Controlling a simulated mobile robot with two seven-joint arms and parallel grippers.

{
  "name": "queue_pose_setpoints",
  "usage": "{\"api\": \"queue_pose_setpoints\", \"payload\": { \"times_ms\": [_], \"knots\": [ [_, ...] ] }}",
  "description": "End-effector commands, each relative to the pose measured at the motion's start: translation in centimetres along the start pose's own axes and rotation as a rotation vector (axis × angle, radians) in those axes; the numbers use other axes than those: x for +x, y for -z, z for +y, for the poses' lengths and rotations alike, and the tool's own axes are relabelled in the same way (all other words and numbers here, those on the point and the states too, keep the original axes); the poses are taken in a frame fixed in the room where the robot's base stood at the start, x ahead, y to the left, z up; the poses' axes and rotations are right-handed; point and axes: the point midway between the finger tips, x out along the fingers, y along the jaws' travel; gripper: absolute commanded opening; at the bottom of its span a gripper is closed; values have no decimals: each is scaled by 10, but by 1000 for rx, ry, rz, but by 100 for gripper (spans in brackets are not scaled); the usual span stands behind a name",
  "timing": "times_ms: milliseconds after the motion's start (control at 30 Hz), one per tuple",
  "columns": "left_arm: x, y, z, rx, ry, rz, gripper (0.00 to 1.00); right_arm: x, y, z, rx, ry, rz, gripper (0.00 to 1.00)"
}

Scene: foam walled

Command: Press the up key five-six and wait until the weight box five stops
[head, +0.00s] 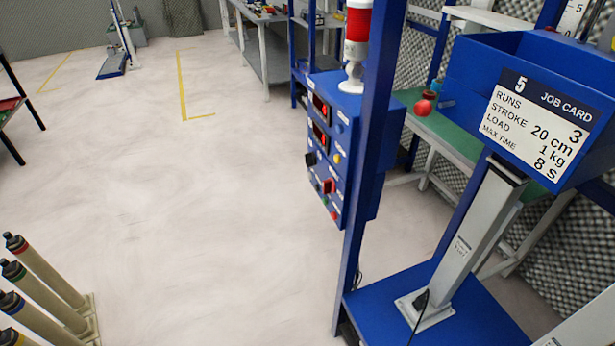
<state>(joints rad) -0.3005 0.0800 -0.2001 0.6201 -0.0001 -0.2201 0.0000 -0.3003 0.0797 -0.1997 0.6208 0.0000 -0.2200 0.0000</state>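A blue open-topped box (470,75) stands at the upper right on a grey lifting column (480,215). Its white job card (535,125) is headed 5 and reads runs 3, stroke 20 cm, load 1 kg, max time 8 s. A blue control box (357,130) is fixed by a blue post to its left, with dark displays, small coloured buttons and a red switch (328,186). The key labels are too small to read, so I cannot tell which is up key five-six. Neither of my grippers is in view.
A red and white signal lamp (356,40) tops the control box. A blue post (369,150) rises beside it from a blue base plate (450,320). Several beige cylinders (45,275) stand at lower left. A green-topped bench (455,135) is behind. The pale floor (190,220) is clear.

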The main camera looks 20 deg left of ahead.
Motion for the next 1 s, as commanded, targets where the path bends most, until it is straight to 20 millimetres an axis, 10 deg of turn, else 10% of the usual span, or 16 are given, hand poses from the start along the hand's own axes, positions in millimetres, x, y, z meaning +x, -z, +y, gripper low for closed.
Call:
{"api": "queue_pose_setpoints", "payload": {
  "times_ms": [133,567,1000],
  "knots": [
    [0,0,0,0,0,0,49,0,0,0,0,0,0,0],
    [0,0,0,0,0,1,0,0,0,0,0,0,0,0],
    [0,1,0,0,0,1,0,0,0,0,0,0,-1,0]
  ]
}}
